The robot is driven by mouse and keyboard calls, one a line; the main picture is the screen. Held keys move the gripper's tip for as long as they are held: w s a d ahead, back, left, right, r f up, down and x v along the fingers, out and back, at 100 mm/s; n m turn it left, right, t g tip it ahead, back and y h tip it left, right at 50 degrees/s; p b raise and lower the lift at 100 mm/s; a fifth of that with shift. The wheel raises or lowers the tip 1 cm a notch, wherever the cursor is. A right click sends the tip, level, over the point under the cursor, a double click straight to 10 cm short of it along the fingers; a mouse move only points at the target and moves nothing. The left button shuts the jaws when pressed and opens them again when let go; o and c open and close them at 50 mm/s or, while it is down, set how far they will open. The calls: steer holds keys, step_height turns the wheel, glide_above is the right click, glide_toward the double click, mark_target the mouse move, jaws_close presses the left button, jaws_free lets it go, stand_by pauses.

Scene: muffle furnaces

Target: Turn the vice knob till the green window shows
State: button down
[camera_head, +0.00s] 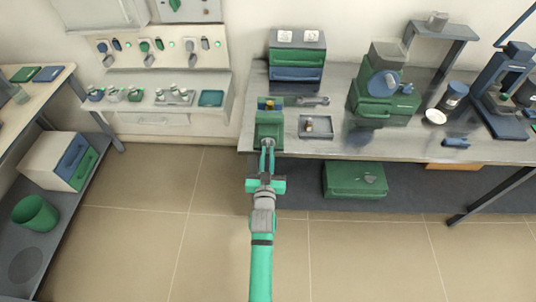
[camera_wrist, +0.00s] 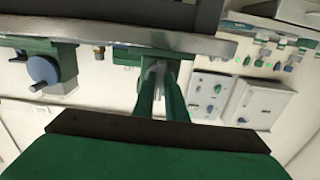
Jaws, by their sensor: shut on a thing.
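The green vice (camera_head: 268,122) stands at the front left edge of the grey bench, with small blue and yellow parts on its top. My gripper (camera_head: 267,144) reaches its front from below in the picture. In the wrist view, which looks upside down, my two long green fingers (camera_wrist: 159,82) close around a small grey piece at the vice's front (camera_wrist: 157,68). I take this piece to be the vice knob; the fingers hide most of it. I cannot make out a green window in either view.
A small grey tray (camera_head: 316,127) lies right of the vice and a drawer unit (camera_head: 297,60) stands behind. A green machine with a blue disc (camera_head: 382,84) stands further right. A green case (camera_head: 355,180) sits under the bench. The floor in front is clear.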

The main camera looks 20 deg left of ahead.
steer(key=m, duration=0.3)
steer(key=shift+m, duration=0.4)
steer(key=m, duration=0.4)
steer(key=shift+a, duration=0.15)
steer(key=shift+m, duration=0.3)
steer(key=c, duration=1.8)
jaws_free()
steer(key=shift+s, duration=0.1)
steer(key=v, duration=1)
steer(key=shift+s, duration=0.35)
steer(key=shift+r, duration=0.1)
